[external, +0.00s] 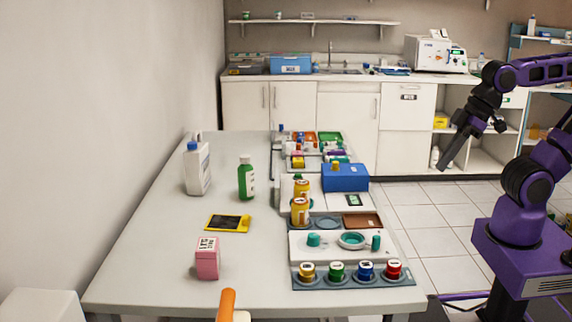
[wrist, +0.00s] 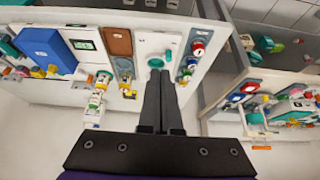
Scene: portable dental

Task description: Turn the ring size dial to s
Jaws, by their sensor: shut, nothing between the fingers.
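A white panel (external: 335,254) on the table's right side carries a teal knob (external: 314,240), a wider teal ring-shaped dial (external: 352,240) and a small teal post (external: 376,242). No size letter can be read on the dial at this scale. In the wrist view the panel (wrist: 150,42) is near the top middle, with a teal part (wrist: 155,62) just beyond my fingertips; the fingers hide some of the area. My gripper (external: 443,167) is raised in the air to the right of the table, pointing down, apart from the panel. Its long dark fingers (wrist: 160,72) are shut and empty.
A grey tray (external: 325,284) with yellow, green, blue and red capped jars is at the panel's front. Yellow jars (external: 300,210), a brown tray (external: 363,221) and a blue box (external: 345,177) are behind it. Floor (external: 408,215) lies between table and my base.

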